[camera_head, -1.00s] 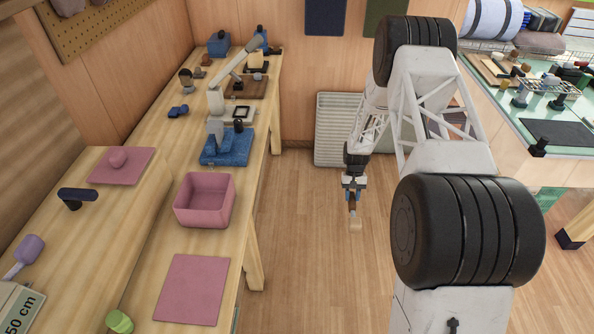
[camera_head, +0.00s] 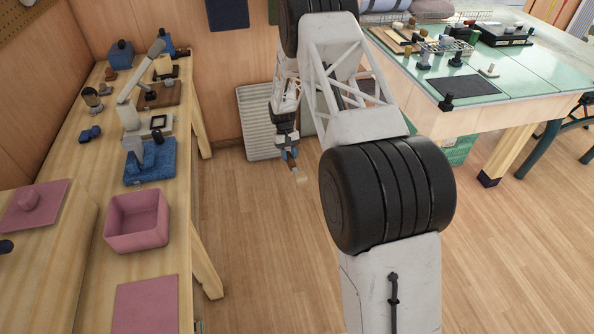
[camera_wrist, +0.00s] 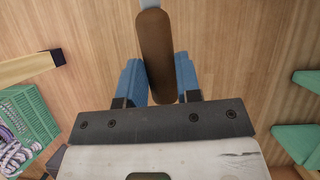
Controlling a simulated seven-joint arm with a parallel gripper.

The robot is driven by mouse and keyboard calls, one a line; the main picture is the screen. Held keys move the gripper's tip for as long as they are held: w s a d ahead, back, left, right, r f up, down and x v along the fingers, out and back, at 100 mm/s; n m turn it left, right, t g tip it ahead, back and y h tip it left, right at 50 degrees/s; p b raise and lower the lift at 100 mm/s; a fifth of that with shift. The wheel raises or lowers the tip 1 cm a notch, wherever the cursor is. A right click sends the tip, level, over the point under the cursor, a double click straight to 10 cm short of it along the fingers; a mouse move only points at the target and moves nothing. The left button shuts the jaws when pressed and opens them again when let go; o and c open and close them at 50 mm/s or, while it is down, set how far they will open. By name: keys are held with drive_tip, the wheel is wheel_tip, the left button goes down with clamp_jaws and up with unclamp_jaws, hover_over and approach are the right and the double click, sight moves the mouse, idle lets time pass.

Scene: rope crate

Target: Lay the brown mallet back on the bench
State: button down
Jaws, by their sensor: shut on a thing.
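My gripper (camera_wrist: 160,78) is shut on the brown mallet (camera_wrist: 154,45) in the wrist view. Its blue fingers press on both sides of the brown handle, and a pale grey-blue part shows at the top edge. In the head view my gripper (camera_head: 291,157) hangs over the floor with the mallet (camera_head: 300,176) pointing down, small and hard to make out. It is clear of both work surfaces. The wooden bench (camera_head: 95,240) runs along the left. A green-topped bench (camera_head: 540,75) stands at the right; I cannot tell which bench is meant.
The wooden bench holds a pink box (camera_head: 137,221), a pink mat (camera_head: 146,305), a blue tool base (camera_head: 150,163) and other tools. A dark mat (camera_head: 462,87) and several tools lie on the green top. A green crate with rope (camera_wrist: 30,112) shows at left in the wrist view. Floor between is open.

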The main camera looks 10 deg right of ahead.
drive_tip(key=w+a+r+n, duration=0.1)
drive_tip(key=w+a+r, duration=0.4)
drive_tip(key=r, duration=0.5)
drive_tip(key=w+a+r+n+h, duration=0.1)
drive_tip(key=w+a+r, duration=0.2)
drive_tip(key=a+r, duration=0.6)
drive_tip(key=w+a+r+n, duration=0.1)
drive_tip(key=w+a+r, duration=0.4)
drive_tip(key=r, duration=0.7)
drive_tip(key=s+a+r, duration=0.1)
drive_tip(key=a+r, duration=0.8)
drive_tip(key=r, duration=0.5)
drive_tip(key=s+a+r, duration=0.2)
drive_tip(key=a+r, duration=0.7)
drive_tip(key=r, duration=0.4)
drive_tip(key=s+a+f+m+t+y, duration=0.1)
drive_tip(key=s+a+f+m+y, duration=0.1)
drive_tip(key=s+a+f+m, duration=0.4)
drive_tip(key=s+a+f+m+t+y, duration=0.1)
drive_tip(key=s+a+f+m, duration=0.4)
drive_tip(key=a+f, duration=1)
drive_tip(key=s+a+f+m+t+y, duration=0.1)
drive_tip(key=s+a+f+m+y, duration=0.1)
drive_tip(key=s+a+f+m, duration=0.4)
drive_tip(key=a+f+m, duration=0.1)
drive_tip(key=a+f, duration=0.4)
drive_tip(key=a, duration=0.2)
drive_tip(key=shift+s+a+t+y, duration=0.3)
drive_tip(key=shift+s+t+y, duration=0.05)
drive_tip(key=shift+t+y, duration=0.05)
